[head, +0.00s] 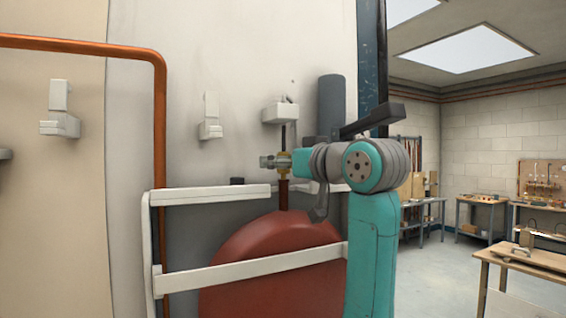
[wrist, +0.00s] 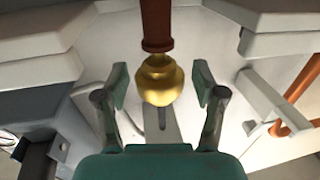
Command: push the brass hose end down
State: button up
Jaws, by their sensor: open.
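The brass hose end (head: 284,165) sits on top of a short reddish-brown hose (head: 284,194) that rises from behind the white rail. In the wrist view the brass hose end (wrist: 160,80) is a rounded, stepped gold piece, with the hose (wrist: 156,24) running to the top edge. My gripper (wrist: 160,88) is open, with one finger on each side of the brass end and a visible gap to both. In the head view my gripper (head: 272,162) is level with the brass end and partly hides it.
A white wall box (head: 280,113) with a dark rod hangs just above the hose end. A grey cylinder (head: 331,105) stands to its right. A white rail frame (head: 212,195) surrounds a large red rounded body (head: 270,265) below. A copper pipe (head: 159,130) runs down at the left.

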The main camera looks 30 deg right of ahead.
jog(key=s+d, duration=0.2)
jog(key=s, duration=0.9)
jog(key=shift+s, duration=0.4)
